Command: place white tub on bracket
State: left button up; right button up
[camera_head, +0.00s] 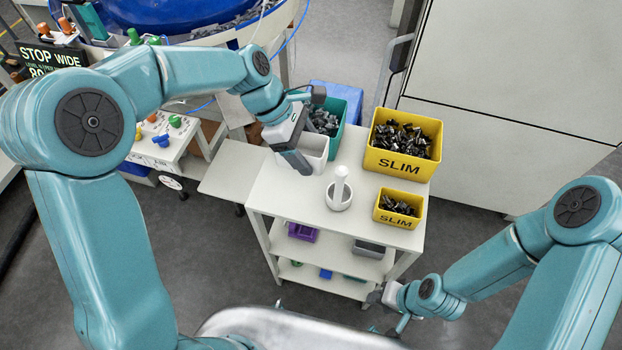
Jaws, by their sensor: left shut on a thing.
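The white tub (317,150) is at the back left of the white cart's top. My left gripper (297,160) comes in from the left and is shut on the tub's near left wall, hiding part of it. I cannot tell whether the tub rests on the cart or is slightly raised. A flat pale plate (232,172) juts out left of the cart top and may be the bracket; it is bare. My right gripper (387,308) is low at the cart's front right, away from the tub; its jaws are too small to read.
On the white cart (285,197) stand a large yellow SLIM bin (384,164), a small yellow SLIM bin (392,219), a teal bin (352,108) of dark parts and a white round cup (333,204) with an upright rod. A control box (155,150) stands left.

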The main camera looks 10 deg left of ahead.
pick_arm(q)
notch_tip(320, 180, down, 11)
jog(key=shift+r, duration=0.1)
dwell(0.3)
jog(key=shift+s, duration=0.1)
jog(key=o, duration=1.1)
jog(key=shift+c, duration=0.2)
